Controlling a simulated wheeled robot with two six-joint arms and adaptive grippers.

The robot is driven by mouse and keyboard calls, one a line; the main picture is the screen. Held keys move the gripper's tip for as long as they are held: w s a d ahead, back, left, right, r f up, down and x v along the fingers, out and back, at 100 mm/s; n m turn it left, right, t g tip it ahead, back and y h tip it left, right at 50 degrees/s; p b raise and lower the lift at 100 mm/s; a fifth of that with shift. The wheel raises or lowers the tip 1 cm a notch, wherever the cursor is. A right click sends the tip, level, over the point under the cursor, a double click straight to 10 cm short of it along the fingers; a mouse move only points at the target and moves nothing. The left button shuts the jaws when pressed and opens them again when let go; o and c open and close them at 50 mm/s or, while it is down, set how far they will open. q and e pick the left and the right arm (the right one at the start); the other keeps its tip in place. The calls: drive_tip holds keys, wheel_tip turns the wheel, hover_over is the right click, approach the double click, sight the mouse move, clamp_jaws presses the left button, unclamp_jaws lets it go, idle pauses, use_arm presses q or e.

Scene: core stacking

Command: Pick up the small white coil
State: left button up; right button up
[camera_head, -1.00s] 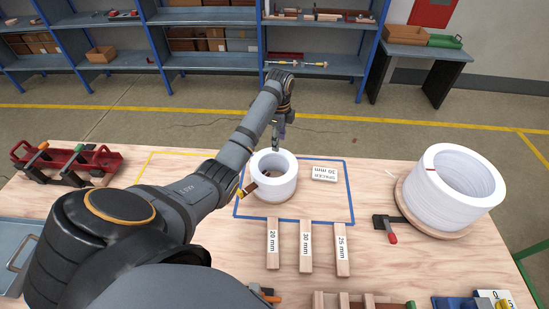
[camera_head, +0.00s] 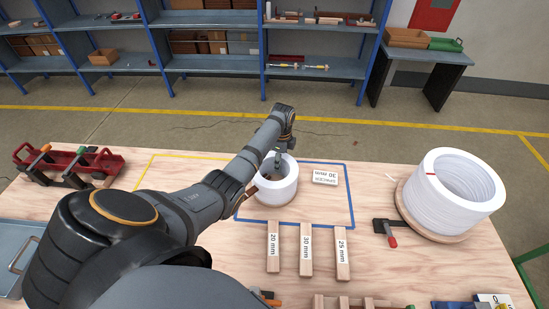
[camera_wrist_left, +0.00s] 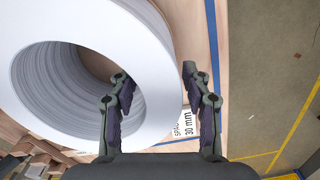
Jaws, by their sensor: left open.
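The small white coil (camera_head: 277,186) stands upright on the table inside the blue outlined area. My left gripper (camera_head: 280,155) is at the far rim of the coil, pointing down. In the left wrist view the coil (camera_wrist_left: 60,40) fills the upper left. The open left gripper (camera_wrist_left: 156,76) has one finger over the coil's hole and the other beyond its outer edge, with the coil's wall between them. Whether either finger touches the wall I cannot tell. My right gripper is not in view.
A large white coil (camera_head: 455,200) stands on a round wooden base at the right, beside a clamp (camera_head: 391,232). A 30 mm spacer block (camera_head: 325,177) lies close right of the small coil. Labelled wooden blocks (camera_head: 306,250) lie in front. A red rack (camera_head: 75,163) stands left.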

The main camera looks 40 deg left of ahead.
use_arm(q)
drive_tip(key=shift+f, duration=0.65)
clamp_jaws()
drive_tip(key=shift+r, duration=0.15)
